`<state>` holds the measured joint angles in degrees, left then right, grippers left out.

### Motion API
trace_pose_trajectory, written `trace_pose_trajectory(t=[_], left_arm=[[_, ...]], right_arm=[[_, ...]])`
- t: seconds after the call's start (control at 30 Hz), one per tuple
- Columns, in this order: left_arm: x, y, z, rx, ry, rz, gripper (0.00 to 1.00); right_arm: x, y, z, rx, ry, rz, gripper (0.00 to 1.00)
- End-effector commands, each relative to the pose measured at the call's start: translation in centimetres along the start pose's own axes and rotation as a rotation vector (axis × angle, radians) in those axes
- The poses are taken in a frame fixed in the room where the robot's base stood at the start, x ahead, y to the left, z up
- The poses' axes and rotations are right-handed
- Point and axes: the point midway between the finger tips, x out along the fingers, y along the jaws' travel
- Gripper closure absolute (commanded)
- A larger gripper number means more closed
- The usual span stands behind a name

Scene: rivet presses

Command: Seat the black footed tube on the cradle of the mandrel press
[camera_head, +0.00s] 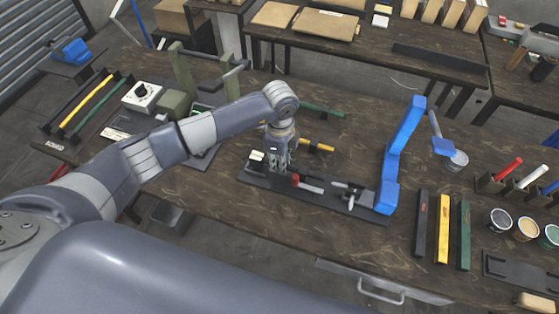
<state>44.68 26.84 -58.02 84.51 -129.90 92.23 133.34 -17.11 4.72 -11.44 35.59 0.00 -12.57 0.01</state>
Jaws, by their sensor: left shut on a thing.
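My left gripper (279,164) reaches down over the middle of the bench and is shut on a dark thing, most likely the black footed tube, which is mostly hidden behind the fingers. The gripper is over the left part of a long black base plate (325,200). At the plate's right end stands a blue press frame (391,165), with a grey metal part (350,190) to its left, apparently the mandrel press. A red-handled part (307,184) sits on the plate just right of the gripper. I cannot make out the cradle. My right gripper is not in view.
A yellow tube (317,147) and a green tube (322,110) lie behind the plate. Black (421,222), yellow (443,228) and green (464,235) bars lie to the right, near several paint cans. A green press (184,78) stands at left.

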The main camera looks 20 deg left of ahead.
Motion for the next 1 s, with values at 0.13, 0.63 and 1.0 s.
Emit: trace_pose_trajectory(t=[0.13, 0.63, 1.0], left_arm=[[0.4, 0.0, 0.0, 0.0, 0.0, 0.0, 1.0], [1.2, 0.0, 0.0, 0.001, 0.0, 0.0, 1.0], [1.2, 0.0, 0.0, 0.0, 0.0, 0.0, 0.61]], right_arm=[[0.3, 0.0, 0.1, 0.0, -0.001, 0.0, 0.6], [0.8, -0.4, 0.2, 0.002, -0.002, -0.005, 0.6], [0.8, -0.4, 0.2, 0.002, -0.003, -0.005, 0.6]])
